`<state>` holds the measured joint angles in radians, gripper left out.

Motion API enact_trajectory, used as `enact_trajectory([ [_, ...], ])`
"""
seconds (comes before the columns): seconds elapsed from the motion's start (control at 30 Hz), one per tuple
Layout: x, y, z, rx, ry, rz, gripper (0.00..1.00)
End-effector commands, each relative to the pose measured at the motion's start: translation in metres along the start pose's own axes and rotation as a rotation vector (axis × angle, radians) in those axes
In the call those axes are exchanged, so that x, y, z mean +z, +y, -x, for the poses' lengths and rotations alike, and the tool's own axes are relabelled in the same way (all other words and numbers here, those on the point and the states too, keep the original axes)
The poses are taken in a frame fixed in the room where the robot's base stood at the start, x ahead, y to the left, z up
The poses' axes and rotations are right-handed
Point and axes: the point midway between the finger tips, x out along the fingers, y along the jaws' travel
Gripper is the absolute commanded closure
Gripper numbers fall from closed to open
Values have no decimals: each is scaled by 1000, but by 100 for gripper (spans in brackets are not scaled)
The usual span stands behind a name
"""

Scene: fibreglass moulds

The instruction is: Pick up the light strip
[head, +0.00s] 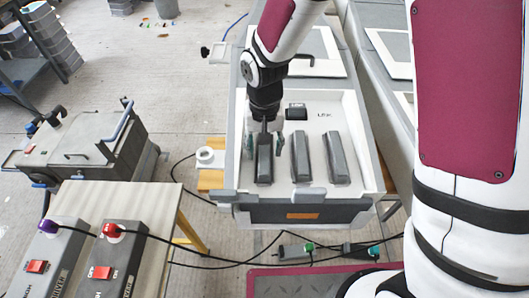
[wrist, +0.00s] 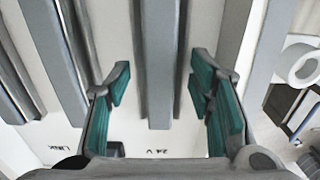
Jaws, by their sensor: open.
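Three long grey bars lie side by side in a white-lined mould: a left bar (head: 264,165), a middle bar (head: 300,158) and a right bar (head: 336,158). They look alike, and I cannot tell which is called the light strip. My gripper (head: 265,142) points down over the far end of the left bar. In the wrist view my gripper (wrist: 160,95) is open, its green pads on either side of that bar (wrist: 160,55), with gaps visible on both sides. Whether the fingertips reach down to bar height is unclear.
The mould's walls (head: 372,150) stand around the bars. A small black block (head: 296,112) sits behind the middle bar. A white ring (head: 204,155) stands outside the left wall. A table with switch boxes (head: 105,262) is at front left, with cables on the floor.

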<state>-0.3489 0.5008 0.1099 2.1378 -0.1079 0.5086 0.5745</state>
Motion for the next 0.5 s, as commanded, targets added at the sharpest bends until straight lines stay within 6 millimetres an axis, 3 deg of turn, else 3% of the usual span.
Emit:
enact_trajectory([
  [0.17, 0, 0, 0, 0, 1, 0, 52],
  [0.37, 0, 0, 0, 0, 1, 0, 97],
  [0.5, 0, 0, 0, 0, 1, 0, 100],
])
